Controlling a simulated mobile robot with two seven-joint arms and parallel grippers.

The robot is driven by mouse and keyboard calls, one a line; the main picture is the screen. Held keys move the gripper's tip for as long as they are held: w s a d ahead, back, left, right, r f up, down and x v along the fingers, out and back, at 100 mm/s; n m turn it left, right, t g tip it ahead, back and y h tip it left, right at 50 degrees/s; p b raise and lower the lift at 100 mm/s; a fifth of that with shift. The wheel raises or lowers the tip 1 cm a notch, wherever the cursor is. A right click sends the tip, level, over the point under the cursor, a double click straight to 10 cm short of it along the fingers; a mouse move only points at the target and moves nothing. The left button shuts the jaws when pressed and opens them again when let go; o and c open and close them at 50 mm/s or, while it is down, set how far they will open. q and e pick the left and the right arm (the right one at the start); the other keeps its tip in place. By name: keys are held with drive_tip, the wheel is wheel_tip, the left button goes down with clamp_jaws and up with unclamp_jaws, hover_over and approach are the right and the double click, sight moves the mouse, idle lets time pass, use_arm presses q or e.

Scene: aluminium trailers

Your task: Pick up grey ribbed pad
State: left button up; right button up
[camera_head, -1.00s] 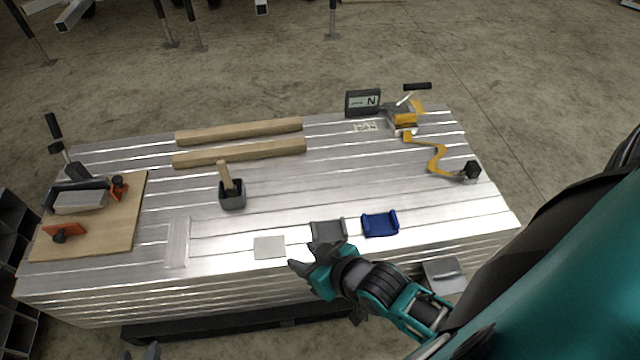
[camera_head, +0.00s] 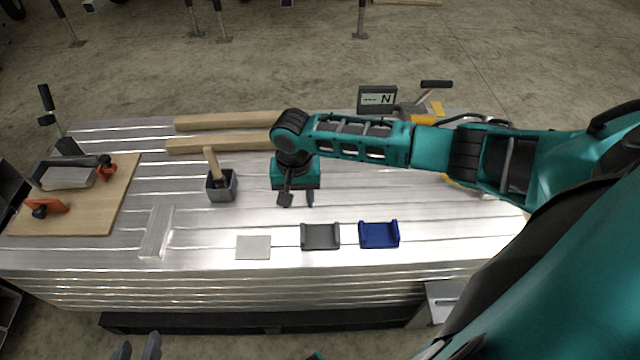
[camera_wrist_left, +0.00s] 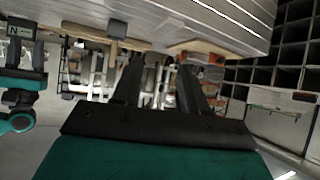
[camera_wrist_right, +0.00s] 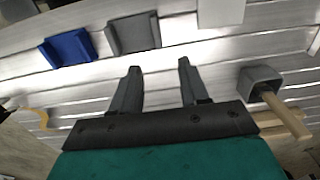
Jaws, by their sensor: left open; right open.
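A flat light grey square pad (camera_head: 253,247) lies near the table's front edge; ribs on it are too small to tell. It shows partly at the top edge of the right wrist view (camera_wrist_right: 221,10). My right gripper (camera_head: 297,201) is open and empty above the table, pointing down, behind and to the right of the pad. Its two spread fingers show in the right wrist view (camera_wrist_right: 159,66). My left gripper (camera_head: 137,350) is at the bottom edge, in front of the table; its open, empty fingers show in the left wrist view (camera_wrist_left: 160,75).
A dark grey bracket (camera_head: 320,237) and a blue bracket (camera_head: 379,234) lie right of the pad. A clear strip (camera_head: 157,232) lies left. A dark box (camera_head: 221,187) with a wooden handle stands behind. A wooden board (camera_head: 95,215) with tools is at left; two timber bars lie at the back.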

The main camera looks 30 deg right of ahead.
drive_tip(key=b, duration=0.3)
hover_over(303, 232)
drive_tip(key=f, duration=0.5)
drive_tip(key=w+f, duration=0.1)
drive_tip(key=f, duration=0.1)
drive_tip(key=shift+f, duration=0.2)
drive_tip(key=f, duration=0.2)
drive_tip(key=s+f+b, duration=0.1)
drive_tip(key=f, duration=0.1)
drive_tip(key=shift+f, duration=0.15)
drive_tip(key=shift+f+b, duration=0.4)
drive_tip(key=shift+f, duration=0.05)
use_arm(q)
drive_tip(key=f, duration=0.4)
drive_tip(key=shift+w+d+f, duration=0.1)
drive_tip(key=shift+d, duration=0.15)
use_arm(e)
drive_tip(key=shift+c, duration=0.4)
clamp_jaws()
